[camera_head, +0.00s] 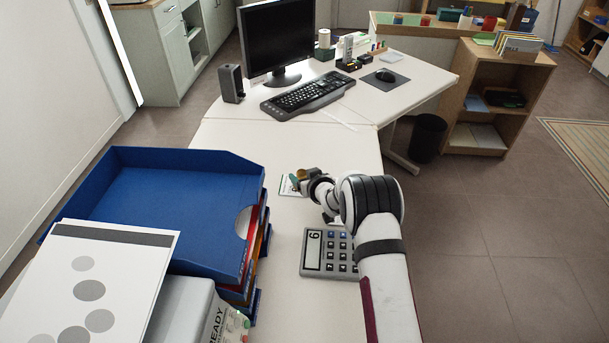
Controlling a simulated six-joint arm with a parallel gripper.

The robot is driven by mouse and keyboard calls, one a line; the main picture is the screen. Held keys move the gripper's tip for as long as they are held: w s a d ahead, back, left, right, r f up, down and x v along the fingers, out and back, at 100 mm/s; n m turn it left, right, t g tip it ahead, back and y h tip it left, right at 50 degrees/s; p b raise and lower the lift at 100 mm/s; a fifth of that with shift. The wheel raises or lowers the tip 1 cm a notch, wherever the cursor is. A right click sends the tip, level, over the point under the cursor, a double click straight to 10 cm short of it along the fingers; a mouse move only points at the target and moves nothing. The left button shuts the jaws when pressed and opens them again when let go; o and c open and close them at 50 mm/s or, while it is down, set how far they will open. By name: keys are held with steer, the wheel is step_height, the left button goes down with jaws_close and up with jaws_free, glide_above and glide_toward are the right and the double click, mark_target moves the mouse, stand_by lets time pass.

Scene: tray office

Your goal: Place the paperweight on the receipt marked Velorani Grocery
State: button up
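My gripper (305,181) is at the end of the white and black arm, low over the near part of the white desk. Its fingers are small and mostly hidden by the wrist, so I cannot tell whether they are open or shut. A small brownish-gold thing shows at the gripper; I cannot tell whether it is the paperweight or whether it is held. A small white paper with a green patch (287,188) lies on the desk just left of the gripper, partly covered by it. It may be a receipt, but its print is too small to read.
A grey calculator (314,262) lies on the desk below the gripper. Stacked blue trays (180,157) stand at left, with a printed white sheet (110,262) in front. A keyboard (308,93), monitor (278,40) and mouse (385,75) are farther back. The desk between gripper and keyboard is mostly clear.

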steer(key=shift+r, duration=0.15)
steer(key=s+d+r+m+g+h, duration=0.25)
steer(key=s+d+r, duration=0.45)
steer(key=s, duration=0.4)
steer(key=s+d+r+m+g+h, duration=0.1)
steer(key=s+d+r+m+h, duration=0.15)
steer(key=s+d+r, duration=0.6)
steer(key=s+a+m+g, duration=0.1)
steer(key=s+g, duration=0.1)
steer(key=s, duration=0.8)
steer(key=s+a+r+m+g+y, duration=0.1)
steer(key=s+m+g, duration=0.1)
steer(key=s, duration=0.9)
steer(key=s+a+r+m+g, duration=0.1)
steer(key=s+g, duration=0.3)
steer(key=s, duration=0.7)
steer(key=shift+a+m+y, duration=0.4)
steer(key=shift+m, duration=0.3)
steer(key=shift+s, duration=0.1)
